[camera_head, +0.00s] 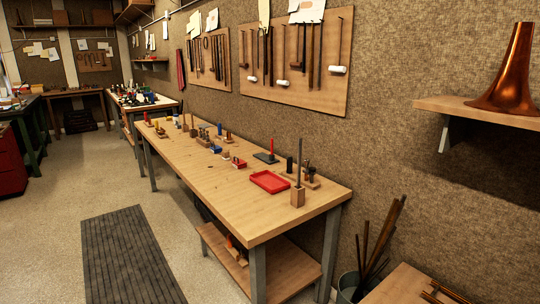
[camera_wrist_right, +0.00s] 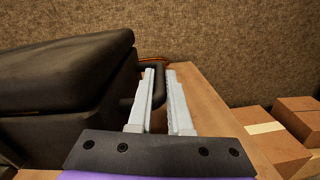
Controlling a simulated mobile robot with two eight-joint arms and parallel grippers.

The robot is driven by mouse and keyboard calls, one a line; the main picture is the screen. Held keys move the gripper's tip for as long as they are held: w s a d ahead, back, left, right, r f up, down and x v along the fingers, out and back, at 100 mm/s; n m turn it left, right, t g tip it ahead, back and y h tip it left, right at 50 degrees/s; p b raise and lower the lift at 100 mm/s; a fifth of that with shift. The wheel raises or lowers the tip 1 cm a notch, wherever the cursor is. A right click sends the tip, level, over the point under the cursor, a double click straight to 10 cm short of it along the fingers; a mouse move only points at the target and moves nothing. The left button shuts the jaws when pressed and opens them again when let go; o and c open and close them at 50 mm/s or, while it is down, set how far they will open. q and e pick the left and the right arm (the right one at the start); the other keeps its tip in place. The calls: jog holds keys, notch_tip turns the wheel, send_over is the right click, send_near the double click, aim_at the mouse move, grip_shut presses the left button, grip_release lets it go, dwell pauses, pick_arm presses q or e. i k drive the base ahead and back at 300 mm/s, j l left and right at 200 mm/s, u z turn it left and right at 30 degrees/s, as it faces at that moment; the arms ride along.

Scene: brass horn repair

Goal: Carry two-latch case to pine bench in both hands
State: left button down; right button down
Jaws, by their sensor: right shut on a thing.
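The two-latch case (camera_wrist_right: 65,75) is a black case at the left of the right wrist view, with a dark handle (camera_wrist_right: 128,103) on its side facing my gripper. My right gripper (camera_wrist_right: 161,70) is shut on the case at this handle; the fingers partly hide the hold. Its latches do not show. The pine bench (camera_head: 235,205) is most likely the long pale wooden bench with grey legs in the head view. The case and both grippers are out of the head view. My left gripper shows in neither view.
A red tray (camera_head: 269,182), a wooden block with an upright rod (camera_head: 298,192) and several small tools stand on the bench. A dark ribbed mat (camera_head: 130,255) lies on the floor before it. Cardboard boxes (camera_wrist_right: 280,140) are at right in the wrist view, near a wooden surface (camera_wrist_right: 215,100).

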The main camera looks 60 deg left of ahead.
aim_at(224, 183)
jog(key=z, duration=1.6)
jog(key=k+z, duration=0.2)
jog(key=z, duration=0.3)
jog(key=k, duration=2.45)
